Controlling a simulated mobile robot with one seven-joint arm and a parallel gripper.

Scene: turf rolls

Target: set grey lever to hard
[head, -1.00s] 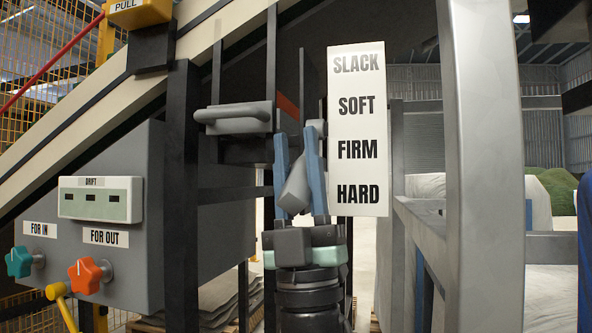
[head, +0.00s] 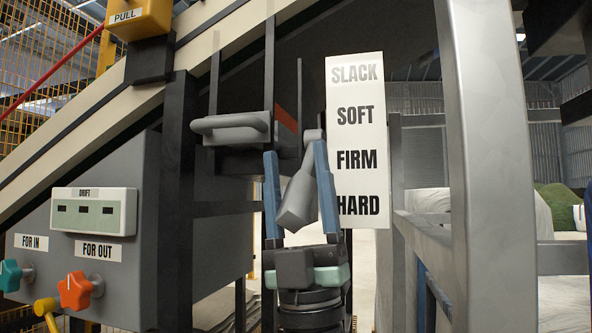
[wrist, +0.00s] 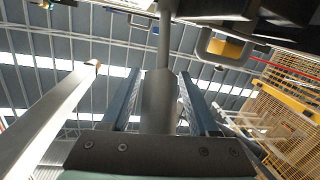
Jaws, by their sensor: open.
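The grey lever (head: 298,195) hangs from its pivot beside the label plate (head: 357,95) and slants down and slightly left. Its thick lower end is about level with the word HARD; the plate reads SLACK, SOFT, FIRM, HARD from top to bottom. My gripper (head: 295,150) is open, pointing up, with one blue finger on each side of the lever. In the wrist view the lever (wrist: 158,100) stands between the two fingers (wrist: 160,95), with a gap visible on both sides. Part of the lever's lower end is close to my gripper's body.
A grey horizontal handle (head: 231,128) is left of the lever on the dark frame. A control box with a drift display (head: 94,211) and an orange knob (head: 75,290) is at the left. A pale metal post (head: 487,170) stands at the right.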

